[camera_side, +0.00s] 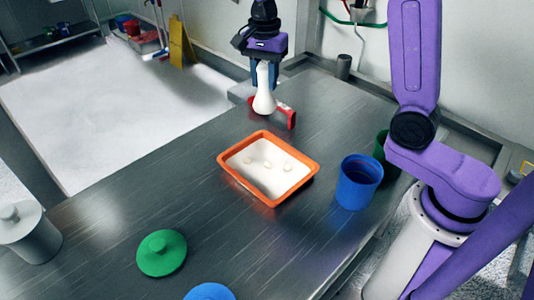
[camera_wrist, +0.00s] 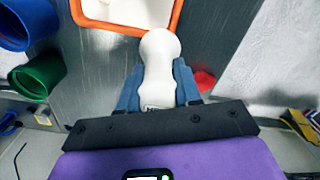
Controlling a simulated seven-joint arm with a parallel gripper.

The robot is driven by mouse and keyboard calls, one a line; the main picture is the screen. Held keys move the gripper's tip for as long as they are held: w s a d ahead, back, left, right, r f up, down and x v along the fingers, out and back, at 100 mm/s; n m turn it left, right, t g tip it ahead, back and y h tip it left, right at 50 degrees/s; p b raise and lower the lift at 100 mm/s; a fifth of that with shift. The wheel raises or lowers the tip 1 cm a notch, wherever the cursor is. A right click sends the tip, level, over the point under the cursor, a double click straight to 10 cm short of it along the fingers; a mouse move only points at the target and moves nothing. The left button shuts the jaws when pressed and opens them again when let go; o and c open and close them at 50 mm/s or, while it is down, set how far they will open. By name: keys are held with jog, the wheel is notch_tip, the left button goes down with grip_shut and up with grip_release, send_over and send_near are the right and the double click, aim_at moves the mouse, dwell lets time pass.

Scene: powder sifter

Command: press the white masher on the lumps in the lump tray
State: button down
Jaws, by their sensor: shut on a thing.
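The white masher (camera_side: 264,98) is upright in my gripper (camera_side: 264,74), held above the far part of the table. In the wrist view the masher (camera_wrist: 159,65) shows between the two blue fingers of my gripper (camera_wrist: 158,90). The lump tray (camera_side: 233,184) is orange with a white inside and sits on the table, nearer the side camera than the masher. A few small pale lumps (camera_side: 267,165) lie in it. In the wrist view only an edge of the lump tray (camera_wrist: 176,18) shows, beyond the masher. The masher is apart from the tray.
A red object (camera_side: 288,114) is on the table behind the masher. A blue cup (camera_side: 357,182) and a green cup (camera_side: 384,155) stand right of the tray. A green lid (camera_side: 161,253), a blue lid (camera_side: 209,292) and a grey canister (camera_side: 28,232) are nearer. The table left of the tray is clear.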

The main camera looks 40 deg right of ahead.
jog(key=s+a+f, duration=0.3)
jog(key=a+f, duration=0.6)
jog(key=f, duration=0.2)
dwell(0.3)
jog(key=shift+f, duration=0.7)
dwell(1.2)
notch_tip(320, 180, up, 8)
jog(key=shift+f, duration=0.2)
dwell(0.6)
dwell(0.4)
